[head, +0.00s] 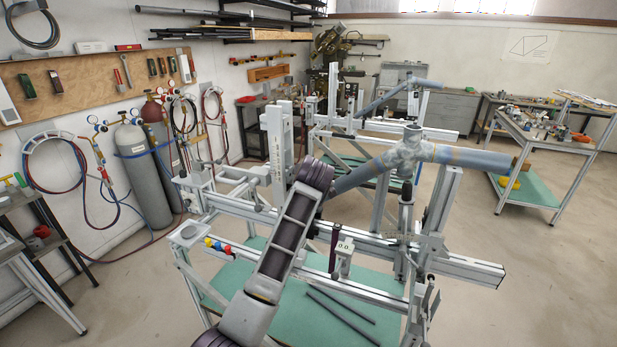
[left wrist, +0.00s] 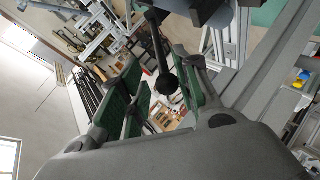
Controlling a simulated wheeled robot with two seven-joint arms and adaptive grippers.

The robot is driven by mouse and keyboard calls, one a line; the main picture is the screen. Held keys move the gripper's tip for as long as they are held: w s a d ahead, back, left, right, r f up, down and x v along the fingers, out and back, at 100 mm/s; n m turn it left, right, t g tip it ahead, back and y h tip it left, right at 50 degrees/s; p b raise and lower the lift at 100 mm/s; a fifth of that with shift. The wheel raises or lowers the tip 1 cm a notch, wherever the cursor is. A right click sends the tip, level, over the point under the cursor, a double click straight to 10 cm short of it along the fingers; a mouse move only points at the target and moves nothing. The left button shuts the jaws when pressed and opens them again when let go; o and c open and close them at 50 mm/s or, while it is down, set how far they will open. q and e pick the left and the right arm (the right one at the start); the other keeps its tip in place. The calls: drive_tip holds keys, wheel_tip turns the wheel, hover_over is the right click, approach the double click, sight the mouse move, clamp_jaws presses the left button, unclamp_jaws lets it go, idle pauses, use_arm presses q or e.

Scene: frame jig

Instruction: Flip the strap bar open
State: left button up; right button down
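My left arm rises from the bottom of the head view to the frame jig (head: 470,268), and its wrist hides most of the hand there. In the left wrist view my left gripper (left wrist: 160,75) is open, with green-padded fingers apart. A dark rod with a black ball knob (left wrist: 167,84) shows between the fingers. It looks like the handle of the strap bar, but I cannot tell for certain. I see no clear grip on the knob. A grey-blue tube joint (head: 408,150) lies across the top of the jig. My right gripper is in neither view.
The jig's aluminium posts and rails stand close around my left arm. Two dark rods (head: 343,316) lie on the green lower shelf (head: 290,325). Gas cylinders (head: 143,172) stand by the left wall. A cart (head: 545,140) is at the right, with open floor before it.

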use_arm(q)
drive_tip(key=shift+v, duration=2.7)
drive_tip(key=shift+d, duration=0.1)
